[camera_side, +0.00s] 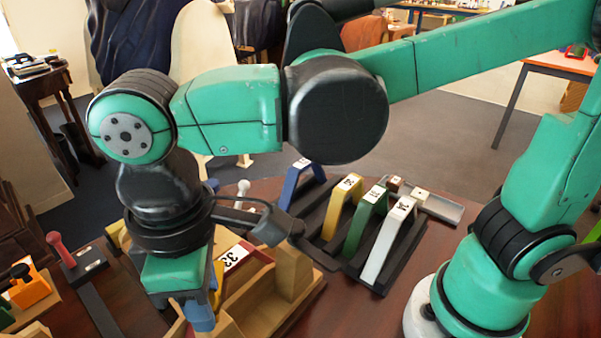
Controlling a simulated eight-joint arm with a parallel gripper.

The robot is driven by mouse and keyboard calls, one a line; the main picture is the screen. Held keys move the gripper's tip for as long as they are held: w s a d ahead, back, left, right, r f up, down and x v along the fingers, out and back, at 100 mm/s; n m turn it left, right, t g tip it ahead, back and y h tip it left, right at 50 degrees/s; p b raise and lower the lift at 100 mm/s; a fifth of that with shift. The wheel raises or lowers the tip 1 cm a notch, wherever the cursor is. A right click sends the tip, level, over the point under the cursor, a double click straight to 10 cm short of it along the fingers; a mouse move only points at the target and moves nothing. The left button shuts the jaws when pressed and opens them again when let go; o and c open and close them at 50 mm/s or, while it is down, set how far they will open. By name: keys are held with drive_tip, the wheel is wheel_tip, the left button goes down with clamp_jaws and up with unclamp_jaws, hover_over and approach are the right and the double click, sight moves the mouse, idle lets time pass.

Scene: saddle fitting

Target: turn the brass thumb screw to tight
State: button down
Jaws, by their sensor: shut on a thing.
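My gripper (200,318) points down at the lower left of the side view, at the wooden fixture (255,312). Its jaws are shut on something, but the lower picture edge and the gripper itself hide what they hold. Blue parts show at the jaws. I cannot make out the brass thumb screw. A red saddle (236,257) with a number label sits at the fixture, partly behind my gripper; I cannot tell how it is seated. A wooden block (293,272) stands upright at the fixture's right end.
A dark rack (377,287) right of the fixture holds blue (301,180), yellow (342,207), green (364,222) and white (391,238) saddles. A metal tray (442,208) lies behind it. A red-handled tool (60,249) and orange object (30,287) stand at left.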

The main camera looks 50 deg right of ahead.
drive_tip(key=shift+m, duration=0.4)
drive_tip(key=c, duration=0.5)
unclamp_jaws()
drive_tip(key=shift+c, duration=0.2)
drive_tip(key=shift+r, duration=2.85)
drive_tip(key=w+d+f+m+t, duration=0.1)
drive_tip(key=d+f+m+t, duration=0.1)
drive_tip(key=d, duration=0.5)
drive_tip(key=w+d+f+m+t, duration=0.2)
drive_tip(key=d+m, duration=0.2)
drive_tip(key=d, duration=0.4)
drive_tip(key=w+d+f+m+t, duration=0.2)
drive_tip(key=d+f+t, duration=0.1)
drive_tip(key=d, duration=0.4)
drive_tip(key=shift+d+m, duration=0.15)
drive_tip(key=shift+m, duration=0.25)
